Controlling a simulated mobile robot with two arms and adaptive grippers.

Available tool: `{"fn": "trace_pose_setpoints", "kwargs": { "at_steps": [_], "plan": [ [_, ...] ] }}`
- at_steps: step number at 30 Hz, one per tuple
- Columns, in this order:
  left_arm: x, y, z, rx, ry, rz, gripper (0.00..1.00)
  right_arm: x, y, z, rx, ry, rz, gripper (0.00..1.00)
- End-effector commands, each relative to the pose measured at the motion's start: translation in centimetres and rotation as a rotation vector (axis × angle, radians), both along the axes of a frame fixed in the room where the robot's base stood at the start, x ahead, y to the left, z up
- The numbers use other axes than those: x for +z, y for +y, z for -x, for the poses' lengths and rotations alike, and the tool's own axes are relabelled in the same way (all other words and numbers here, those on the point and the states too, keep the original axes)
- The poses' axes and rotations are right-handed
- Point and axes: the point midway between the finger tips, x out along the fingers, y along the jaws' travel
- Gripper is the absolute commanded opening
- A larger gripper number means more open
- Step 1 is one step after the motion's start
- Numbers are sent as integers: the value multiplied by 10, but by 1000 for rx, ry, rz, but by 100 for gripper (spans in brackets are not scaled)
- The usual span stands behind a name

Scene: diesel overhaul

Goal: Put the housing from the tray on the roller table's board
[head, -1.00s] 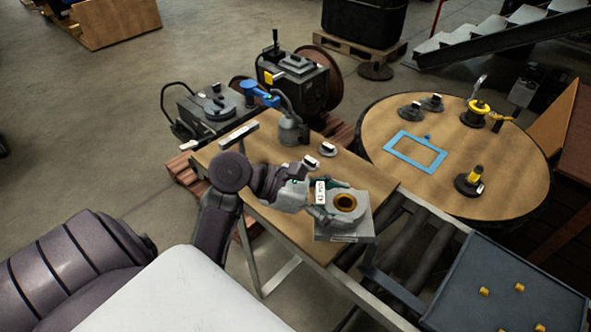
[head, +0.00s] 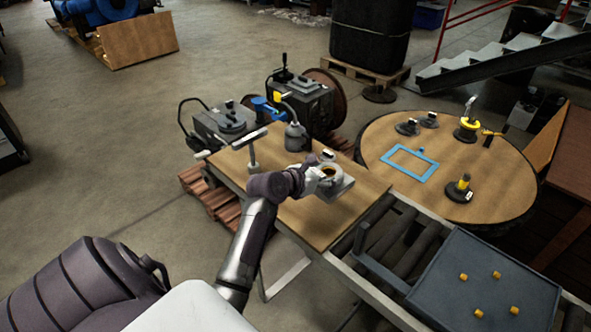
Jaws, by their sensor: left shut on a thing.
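The housing (head: 331,173) is a grey ring-like body with an orange-brown bore, on the wooden workbench (head: 346,222). A grey plate, seemingly the tray (head: 341,190), shows under it; I cannot tell whether the housing touches it. My left gripper (head: 315,178) is at the housing's left side, shut on it; its fingers are partly hidden. The roller table's board (head: 456,297) is a dark blue-grey square with several gold pegs, at the lower right. My right gripper is not in view.
Bare rollers (head: 396,236) lie between the workbench and the board. A grey canister (head: 296,137) and a T-shaped stand (head: 252,150) are at the bench's back. A round table (head: 455,140) behind holds a blue frame (head: 410,165) and several small parts. The bench's front right is clear.

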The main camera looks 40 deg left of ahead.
Motion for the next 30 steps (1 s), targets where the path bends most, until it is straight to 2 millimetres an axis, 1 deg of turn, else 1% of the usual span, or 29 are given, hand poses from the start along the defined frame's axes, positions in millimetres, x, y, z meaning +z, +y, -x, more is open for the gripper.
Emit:
{"fn": "trace_pose_setpoints", "kwargs": {
  "at_steps": [1,4,9,12,19,24,27,30],
  "plan": [
    [4,4,-5,17,-11,1,0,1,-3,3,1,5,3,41],
    [-7,9,-7,34,-9,-1,0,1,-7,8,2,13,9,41],
    [-37,10,-7,36,-6,-1,0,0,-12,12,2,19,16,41],
    [-50,9,-7,36,-7,0,0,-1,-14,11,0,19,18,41],
    [-67,9,-7,35,-10,0,0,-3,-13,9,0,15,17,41],
    [-89,9,-7,35,-8,-2,0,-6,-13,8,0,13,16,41],
    [-97,10,-7,36,-9,-2,0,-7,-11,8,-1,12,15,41],
    [-98,10,-7,37,-11,-2,0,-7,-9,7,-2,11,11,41]
  ]
}}
